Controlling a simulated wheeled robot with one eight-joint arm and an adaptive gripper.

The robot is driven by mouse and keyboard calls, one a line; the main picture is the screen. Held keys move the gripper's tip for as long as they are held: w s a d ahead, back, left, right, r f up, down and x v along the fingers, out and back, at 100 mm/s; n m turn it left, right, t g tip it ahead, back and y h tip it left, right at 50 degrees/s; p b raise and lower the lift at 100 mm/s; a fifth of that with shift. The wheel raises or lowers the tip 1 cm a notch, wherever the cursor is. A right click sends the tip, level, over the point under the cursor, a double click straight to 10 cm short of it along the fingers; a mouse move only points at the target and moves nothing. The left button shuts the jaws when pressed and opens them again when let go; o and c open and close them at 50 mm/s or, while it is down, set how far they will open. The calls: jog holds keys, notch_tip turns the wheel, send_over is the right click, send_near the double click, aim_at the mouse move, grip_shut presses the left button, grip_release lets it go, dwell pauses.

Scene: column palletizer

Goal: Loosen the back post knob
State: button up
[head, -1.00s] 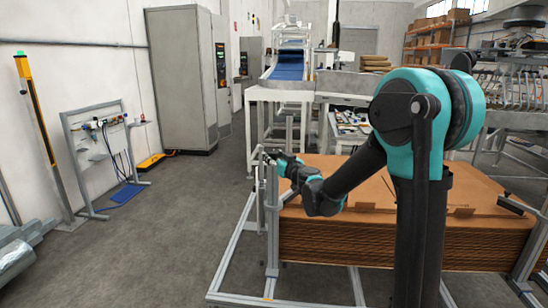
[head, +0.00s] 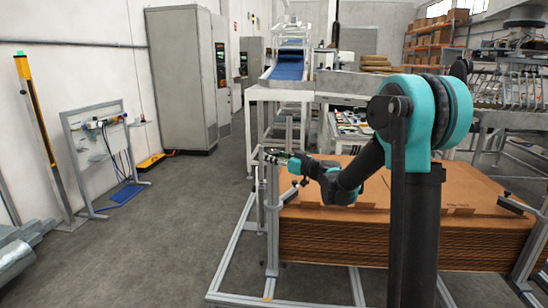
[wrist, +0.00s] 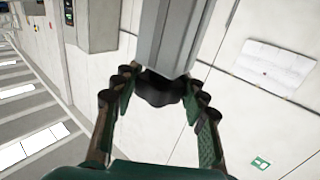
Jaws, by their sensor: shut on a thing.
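The knob (wrist: 160,90) is black and lobed, on the end or side of a grey metal post (wrist: 168,38) in the wrist view. My gripper (wrist: 157,84) has its dark fingers on both sides of the knob, shut on it. In the head view my gripper (head: 274,155) is at the upper left of the frame around the cardboard stack, beside the upright posts. There the knob is too small to make out, and my gripper partly covers the posts.
A stack of flat brown cardboard (head: 375,235) fills the metal frame (head: 232,250) below my arm. A blue conveyor (head: 288,67) stands behind. A grey cabinet (head: 180,80) is at the back left. The floor (head: 160,230) left of the frame is clear.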

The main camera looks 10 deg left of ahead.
aim_at(274, 151)
jog(key=n+g+y, duration=0.1)
jog(key=n+g, duration=0.1)
jog(key=g, duration=0.1)
jog(key=n+g+y, duration=0.1)
jog(key=n+g, duration=0.1)
jog(key=g, duration=0.1)
jog(key=n+g+y, duration=0.1)
jog(key=n+g, duration=0.1)
jog(key=g, duration=0.1)
jog(key=shift+w+d+n+y, duration=0.1)
jog(key=shift+w+n+y, duration=0.2)
jog(key=shift+y, duration=0.1)
jog(key=n+g, duration=0.3)
jog(key=g, duration=0.1)
jog(key=n+g+h, duration=0.1)
jog(key=n+g, duration=0.2)
jog(key=g, duration=0.2)
jog(key=shift+g+h, duration=0.3)
jog(key=shift+g, duration=0.3)
jog(key=o, duration=1.2)
notch_tip(274, 151, up, 10)
